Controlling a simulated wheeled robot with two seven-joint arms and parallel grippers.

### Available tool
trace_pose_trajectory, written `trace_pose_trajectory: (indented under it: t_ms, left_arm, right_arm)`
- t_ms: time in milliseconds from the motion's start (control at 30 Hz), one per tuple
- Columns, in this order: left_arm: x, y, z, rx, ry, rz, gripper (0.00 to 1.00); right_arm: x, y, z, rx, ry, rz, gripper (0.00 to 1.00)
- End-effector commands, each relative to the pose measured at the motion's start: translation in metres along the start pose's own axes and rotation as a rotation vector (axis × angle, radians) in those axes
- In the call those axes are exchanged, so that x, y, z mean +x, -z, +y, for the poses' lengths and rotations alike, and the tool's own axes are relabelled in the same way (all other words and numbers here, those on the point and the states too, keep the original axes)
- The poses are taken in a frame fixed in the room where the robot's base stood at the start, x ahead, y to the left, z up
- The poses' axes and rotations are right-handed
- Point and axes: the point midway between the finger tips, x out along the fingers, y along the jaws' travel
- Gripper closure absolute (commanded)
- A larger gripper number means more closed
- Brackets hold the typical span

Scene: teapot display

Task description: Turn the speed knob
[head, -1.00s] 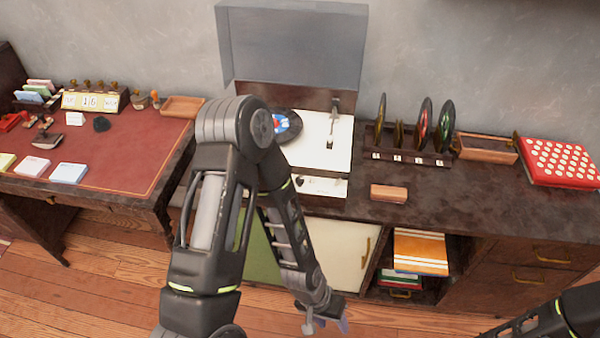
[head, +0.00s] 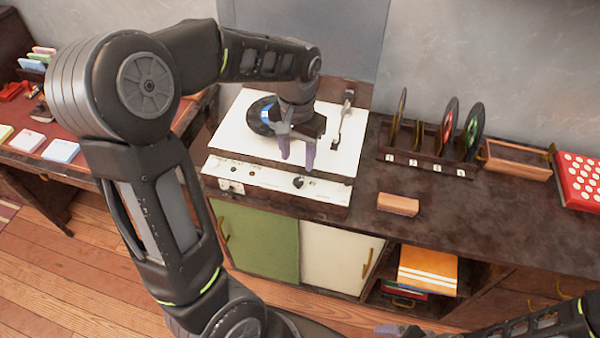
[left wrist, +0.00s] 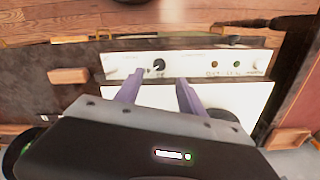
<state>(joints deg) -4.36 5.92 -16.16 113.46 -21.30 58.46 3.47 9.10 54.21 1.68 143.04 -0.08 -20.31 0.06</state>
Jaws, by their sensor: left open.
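The record player (head: 240,140) has a cream top and a pale front panel (head: 265,178). A round black knob (head: 298,183) sits on that panel, right of its middle; I take it for the speed knob, but its label is too small to read. The knob also shows in the left wrist view (left wrist: 159,65), just beyond my fingertips. My left gripper (head: 297,165) is open and empty above the panel's back edge, its purple fingers pointing down. In the left wrist view the fingers (left wrist: 160,80) lie either side of the knob's line, apart from it. My right gripper (head: 402,330) barely shows at the bottom edge.
A blue-labelled record (head: 262,113) lies on the player, partly behind my left gripper. The tonearm (head: 342,120) is close on the right. A record rack (head: 425,165) and a brown block (head: 398,204) stand further right. The lid (head: 300,40) stands open behind.

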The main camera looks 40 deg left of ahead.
Motion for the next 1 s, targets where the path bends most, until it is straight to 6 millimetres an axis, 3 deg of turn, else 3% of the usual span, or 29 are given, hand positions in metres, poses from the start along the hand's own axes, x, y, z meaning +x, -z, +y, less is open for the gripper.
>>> trace_pose_trajectory:
  t_ms: [167,600,1000]
  left_arm:
    - [0.011,0.000,0.000,0.000,0.000,-0.003,0.53]
    - [0.072,0.000,0.001,0.000,-0.001,-0.003,0.53]
    - [0.079,0.000,0.001,0.000,-0.001,0.000,0.56]
  right_arm:
    - [0.000,0.001,0.000,0.000,0.000,0.001,0.10]
    - [-0.003,0.001,-0.001,0.000,0.000,0.001,0.10]
    - [-0.003,0.001,-0.001,0.000,0.000,0.001,0.10]
